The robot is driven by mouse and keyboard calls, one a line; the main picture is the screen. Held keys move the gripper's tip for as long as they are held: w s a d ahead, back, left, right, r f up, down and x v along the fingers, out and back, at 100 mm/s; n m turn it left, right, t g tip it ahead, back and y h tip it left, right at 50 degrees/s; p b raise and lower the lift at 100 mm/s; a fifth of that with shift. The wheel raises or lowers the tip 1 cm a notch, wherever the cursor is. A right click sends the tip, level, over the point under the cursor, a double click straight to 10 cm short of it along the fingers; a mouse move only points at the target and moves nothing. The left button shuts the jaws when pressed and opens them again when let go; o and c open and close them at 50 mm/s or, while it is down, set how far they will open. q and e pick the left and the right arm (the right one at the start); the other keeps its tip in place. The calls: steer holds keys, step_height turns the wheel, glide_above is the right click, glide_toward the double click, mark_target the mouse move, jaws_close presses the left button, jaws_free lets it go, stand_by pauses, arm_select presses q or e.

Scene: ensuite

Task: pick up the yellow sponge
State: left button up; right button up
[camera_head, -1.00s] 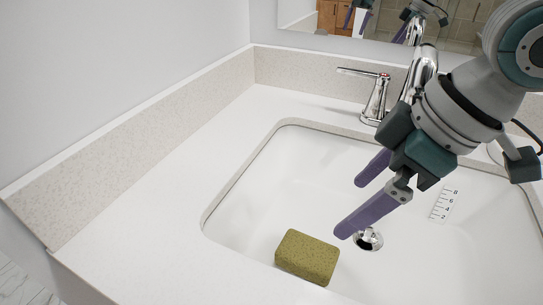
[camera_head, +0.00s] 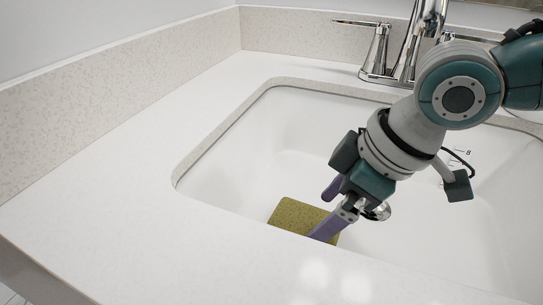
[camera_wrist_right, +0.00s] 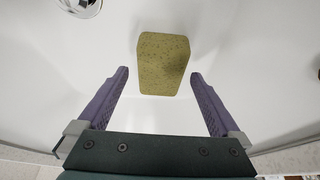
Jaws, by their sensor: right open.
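The yellow sponge (camera_head: 298,215) lies in the white sink basin, near its front wall; the counter's front rim hides its lower part in the head view. In the right wrist view the whole sponge (camera_wrist_right: 163,63) shows, just ahead of and between the fingertips. My right gripper (camera_head: 328,212) reaches down into the basin at the sponge's right side, with one purple finger in front of part of it. In the right wrist view my right gripper (camera_wrist_right: 158,76) is open, with a gap on both sides of the sponge. My left gripper is not in view.
A metal drain (camera_head: 378,211) lies close to the gripper. The counter (camera_head: 130,190) at left is clear.

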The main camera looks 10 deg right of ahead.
mark_target(314, 222)
steer(key=b+x, duration=0.1)
steer(key=x, duration=0.2)
steer(key=shift+a+f, duration=0.15)
steer(key=shift+c, duration=0.4)
steer(key=c, duration=1.1)
steer(key=shift+r+p, duration=2.85)
steer(key=shift+r, duration=7.25)
